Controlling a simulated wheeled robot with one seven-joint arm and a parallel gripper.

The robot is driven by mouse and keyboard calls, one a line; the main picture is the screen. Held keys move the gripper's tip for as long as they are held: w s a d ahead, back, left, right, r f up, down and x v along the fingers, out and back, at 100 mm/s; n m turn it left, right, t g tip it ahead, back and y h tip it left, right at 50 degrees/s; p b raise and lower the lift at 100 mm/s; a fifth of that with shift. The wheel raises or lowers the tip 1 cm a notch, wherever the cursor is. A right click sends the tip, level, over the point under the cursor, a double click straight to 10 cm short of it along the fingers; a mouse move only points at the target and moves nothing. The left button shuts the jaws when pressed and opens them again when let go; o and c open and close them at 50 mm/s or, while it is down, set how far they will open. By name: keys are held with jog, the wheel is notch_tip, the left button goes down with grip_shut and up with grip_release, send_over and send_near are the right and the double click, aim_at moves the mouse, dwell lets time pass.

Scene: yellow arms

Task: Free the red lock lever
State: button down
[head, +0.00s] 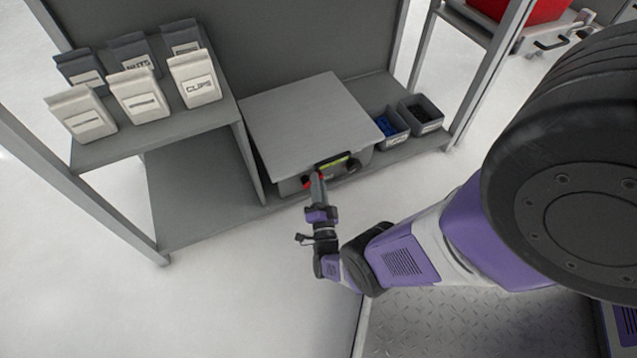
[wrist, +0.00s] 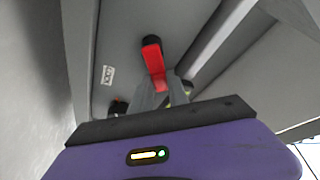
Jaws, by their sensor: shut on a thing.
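The red lock lever (wrist: 152,57) shows in the wrist view on the grey front of a case, with a black round part at its far end. In the head view only small bits of red show beside the fingertips. My gripper (wrist: 160,88) has its grey fingers closed on the near end of the lever. In the head view my gripper (head: 318,182) reaches the lower front of the grey case (head: 300,110), and hides most of the lever.
The case stands on a low grey shelf, with a black handle (head: 331,160) and a dark knob (head: 352,166) on its front. Two bins (head: 390,125) stand to its right. Several labelled pouches (head: 139,94) stand on the raised shelf at left. The floor in front is clear.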

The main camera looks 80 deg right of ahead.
dwell(0.4)
jog(key=c, duration=1.3)
grip_release()
jog(key=shift+a+r+p+v, duration=0.1)
jog(key=shift+r+p+v, duration=0.3)
jog(key=shift+v, duration=1.75)
jog(key=shift+a+r+p+v, duration=0.1)
jog(key=shift+r+p+v, duration=0.3)
jog(key=shift+v, duration=1.75)
jog(key=shift+a+r+p+v, duration=0.15)
jog(key=shift+r+v, duration=0.35)
jog(key=shift+v, duration=1.65)
jog(key=shift+s, duration=0.15)
